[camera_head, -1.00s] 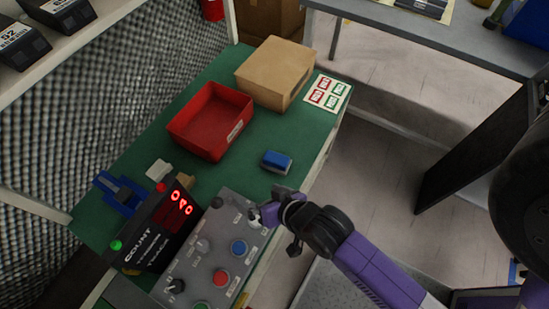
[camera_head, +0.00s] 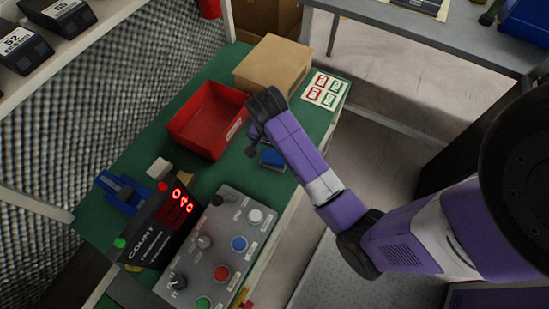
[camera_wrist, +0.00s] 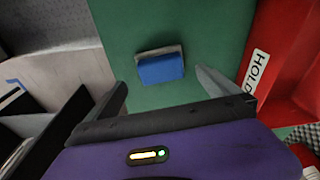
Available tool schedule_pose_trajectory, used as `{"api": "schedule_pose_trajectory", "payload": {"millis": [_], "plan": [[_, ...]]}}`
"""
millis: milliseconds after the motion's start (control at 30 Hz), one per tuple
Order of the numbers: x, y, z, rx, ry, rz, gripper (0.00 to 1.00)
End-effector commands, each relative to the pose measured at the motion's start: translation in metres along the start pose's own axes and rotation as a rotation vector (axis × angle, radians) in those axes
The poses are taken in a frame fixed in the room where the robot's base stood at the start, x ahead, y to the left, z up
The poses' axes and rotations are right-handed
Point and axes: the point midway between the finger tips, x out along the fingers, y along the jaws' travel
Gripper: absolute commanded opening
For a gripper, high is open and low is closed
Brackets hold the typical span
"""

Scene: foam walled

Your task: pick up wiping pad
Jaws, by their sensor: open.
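The wiping pad (camera_head: 272,158) is a small blue block with a greyish layer along one side. It lies on the green bench top (camera_head: 214,174), in front of the red tray. In the head view my arm partly covers it. In the wrist view the pad (camera_wrist: 160,67) shows whole, beyond the fingertips and between their lines. My gripper (camera_wrist: 162,85) is open and empty, its two fingers spread wide. It appears above the bench and apart from the pad. In the head view the fingers are mostly hidden by my arm.
The red tray (camera_head: 205,125) stands close beside the pad, with a cardboard box (camera_head: 270,65) and a label card (camera_head: 325,90) behind. A grey button panel (camera_head: 215,250) and a black counter display (camera_head: 160,225) stand nearer. Green surface around the pad is clear.

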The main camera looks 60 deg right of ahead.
Motion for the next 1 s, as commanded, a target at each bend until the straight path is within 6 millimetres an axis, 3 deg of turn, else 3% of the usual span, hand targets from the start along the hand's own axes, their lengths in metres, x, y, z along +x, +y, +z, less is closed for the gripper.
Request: {"api": "schedule_pose_trajectory", "payload": {"millis": [400,733,767,1000], "plan": [[0.052,-0.001,-0.001,-0.002,0.0,-0.001,1.0],[0.06,-0.001,-0.001,-0.003,0.001,-0.003,1.0],[0.06,-0.001,-0.001,-0.003,0.001,-0.003,0.98],[0.06,-0.001,-0.001,-0.003,0.001,-0.003,0.51]]}}
